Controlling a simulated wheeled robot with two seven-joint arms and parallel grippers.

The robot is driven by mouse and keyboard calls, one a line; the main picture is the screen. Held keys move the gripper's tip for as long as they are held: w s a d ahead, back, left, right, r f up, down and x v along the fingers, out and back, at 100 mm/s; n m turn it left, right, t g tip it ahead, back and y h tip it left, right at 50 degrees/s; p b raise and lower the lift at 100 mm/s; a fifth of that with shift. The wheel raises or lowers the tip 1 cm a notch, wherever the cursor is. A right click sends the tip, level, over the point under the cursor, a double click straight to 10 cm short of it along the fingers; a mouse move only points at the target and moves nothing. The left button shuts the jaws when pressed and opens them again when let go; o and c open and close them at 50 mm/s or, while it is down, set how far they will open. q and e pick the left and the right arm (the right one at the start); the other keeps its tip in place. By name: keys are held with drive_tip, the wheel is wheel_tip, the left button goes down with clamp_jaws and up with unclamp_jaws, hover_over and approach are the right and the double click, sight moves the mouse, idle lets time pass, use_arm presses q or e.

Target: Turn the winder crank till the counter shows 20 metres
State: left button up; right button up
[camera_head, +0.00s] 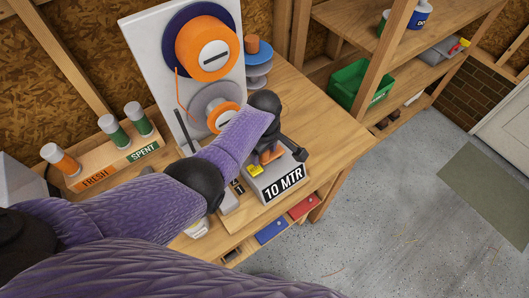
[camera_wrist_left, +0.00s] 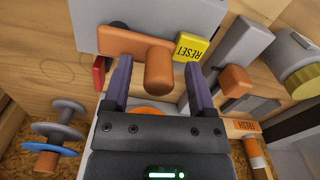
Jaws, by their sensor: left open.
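The winder's grey counter box (camera_head: 284,184) stands near the bench's front edge and reads 10 MTR. Its orange crank shows in the left wrist view as a flat arm (camera_wrist_left: 122,41) with a round knob (camera_wrist_left: 159,70) at one end. My left gripper (camera_wrist_left: 158,72) is open, with one finger on each side of the knob; I cannot tell whether either touches it. In the head view my left gripper (camera_head: 268,150) is low behind the counter and partly hidden by my arm. A yellow RESET button (camera_wrist_left: 189,48) sits beside the crank. My right gripper is not in view.
A white panel with a large orange spool (camera_head: 205,45) and a smaller grey and orange one (camera_head: 222,115) stands behind. A FRESH and SPENT rack (camera_head: 118,160) with several tubes is at left. Stacked discs (camera_head: 257,70) stand behind the arm. Bare bench (camera_head: 330,125) lies right.

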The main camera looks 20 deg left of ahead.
use_arm(q)
drive_tip(key=shift+s+r, duration=0.1)
drive_tip(key=shift+c, duration=1.1)
clamp_jaws()
